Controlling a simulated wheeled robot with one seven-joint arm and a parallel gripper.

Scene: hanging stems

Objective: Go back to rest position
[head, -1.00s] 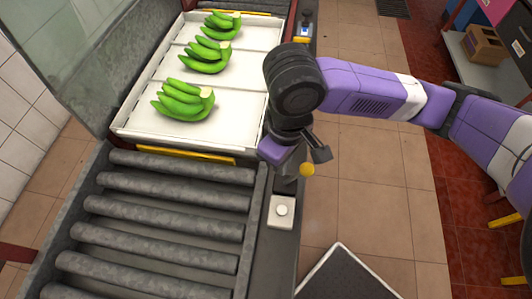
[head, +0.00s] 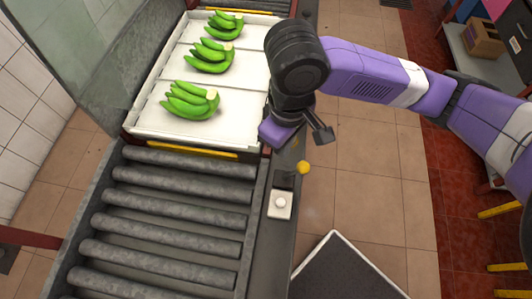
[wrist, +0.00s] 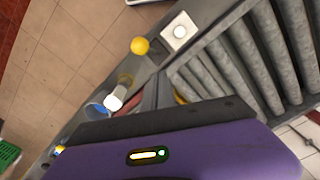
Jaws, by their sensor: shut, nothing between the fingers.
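My gripper shows in the wrist view (wrist: 158,82) with its dark fingers together and nothing between them. In the head view my purple and black wrist hangs over the conveyor's right side rail, near the front right corner of the white tray. Its fingertips are hard to make out there. A white push button on a box (head: 280,204) sits on the rail, in front of the gripper. It also shows in the wrist view (wrist: 180,32), apart from the fingers. A yellow ball knob (head: 303,167) is beside the rail.
The white tray (head: 150,133) holds green banana bunches (head: 192,101) in separate compartments. Bare grey rollers (head: 165,205) lie in front. A glass panel (head: 90,50) stands at left. Tiled floor (head: 365,190) is open at right. A dark mat (head: 340,270) lies below.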

